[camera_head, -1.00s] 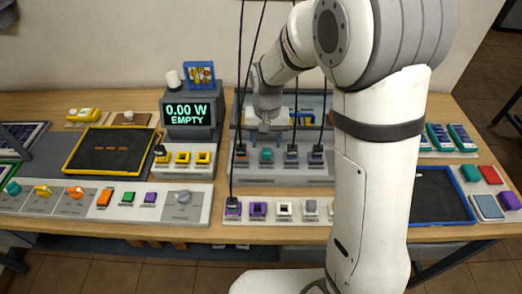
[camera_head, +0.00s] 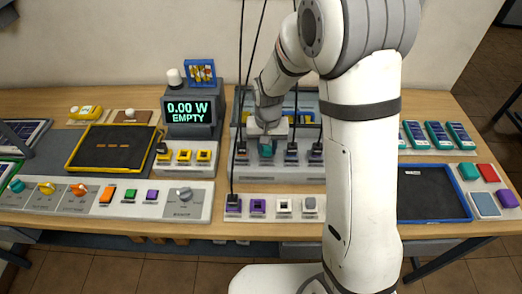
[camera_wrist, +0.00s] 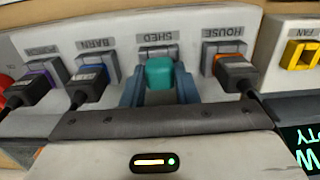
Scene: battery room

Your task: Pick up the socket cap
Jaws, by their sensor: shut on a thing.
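The teal socket cap (camera_wrist: 160,74) sits at the SHED socket (camera_wrist: 158,52) in the wrist view, between the two fingers of my gripper (camera_wrist: 160,88). The fingers are shut on its sides. In the head view the cap (camera_head: 266,149) shows just below my gripper (camera_head: 267,143), at the row of sockets on the grey panel (camera_head: 285,173). I cannot tell whether the cap is fully seated or slightly out.
In the wrist view, a black plug (camera_wrist: 236,72) with a cable fills the HOUSE socket and another plug (camera_wrist: 88,84) the BARN socket, close on both sides. Cables (camera_head: 240,75) hang from above. A display (camera_head: 187,112) reads 0.00 W EMPTY.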

